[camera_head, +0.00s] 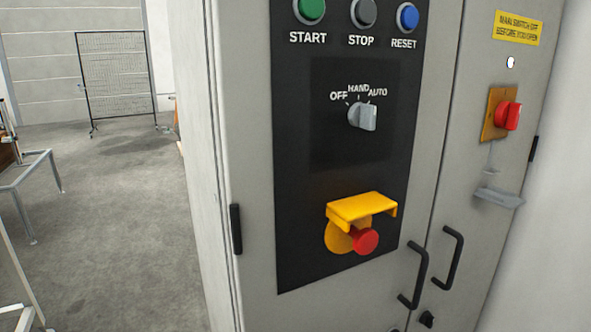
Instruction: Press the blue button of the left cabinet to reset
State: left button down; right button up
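The left cabinet (248,130) is grey and stands close in front of me, with a black control panel (300,180). The blue button (408,17) is at the panel's top right, above the label RESET. A grey STOP button (363,13) and a green START button (310,10) sit to its left at the picture's top edge. Neither of my grippers shows in the head view, and nothing touches the blue button.
Below are a selector knob (362,115) and a red emergency button (365,241) under a yellow guard (361,207). A red switch (508,116) is on the right door. Black handles (414,275) stick out. Open floor (120,210) lies left, with a metal table (30,172).

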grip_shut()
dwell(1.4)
